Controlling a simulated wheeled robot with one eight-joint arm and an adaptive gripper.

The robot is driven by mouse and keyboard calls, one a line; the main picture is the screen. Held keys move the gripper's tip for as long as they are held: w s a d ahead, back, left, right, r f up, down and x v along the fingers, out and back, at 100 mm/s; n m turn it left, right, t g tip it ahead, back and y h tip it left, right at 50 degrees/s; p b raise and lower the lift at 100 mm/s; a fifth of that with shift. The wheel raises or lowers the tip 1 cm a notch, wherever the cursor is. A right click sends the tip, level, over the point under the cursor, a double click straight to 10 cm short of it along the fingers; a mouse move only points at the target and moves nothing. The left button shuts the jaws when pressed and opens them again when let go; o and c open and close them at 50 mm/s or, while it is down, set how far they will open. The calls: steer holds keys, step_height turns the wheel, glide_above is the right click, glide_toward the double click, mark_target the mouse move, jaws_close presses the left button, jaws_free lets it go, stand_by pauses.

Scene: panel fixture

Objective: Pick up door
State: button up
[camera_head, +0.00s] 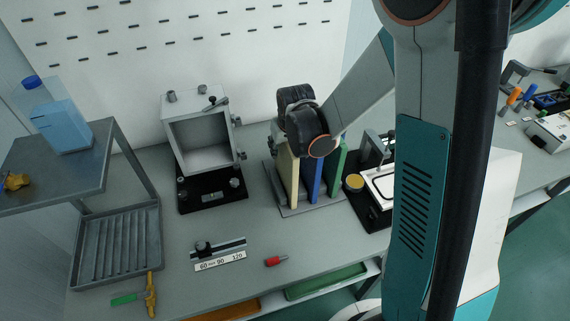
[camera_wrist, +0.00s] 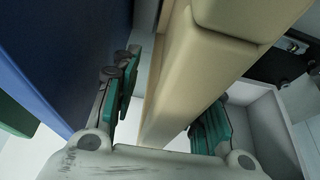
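The task's door is not labelled; three upright panels stand in a rack (camera_head: 312,208), one cream, one blue and one green. The cream panel (camera_head: 289,175) is leftmost, the blue panel (camera_head: 315,177) in the middle, the green panel (camera_head: 338,172) on the right. My gripper (camera_head: 303,125) is over the panels' tops; its fingers are hidden in the head view. In the wrist view my gripper (camera_wrist: 168,95) is open, its fingers on either side of the cream panel (camera_wrist: 190,75). A gap shows between the left finger and this panel. The blue panel (camera_wrist: 60,55) is beside that finger.
An open-fronted white box (camera_head: 205,145) on a black base stands left of the rack. A tray fixture (camera_head: 378,185) stands close on the right. A red-tipped piece (camera_head: 276,261) and a marked scale (camera_head: 220,262) lie in front. Bare table separates them from the rack.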

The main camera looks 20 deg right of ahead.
jaws_close()
steer(key=shift+r, duration=0.15)
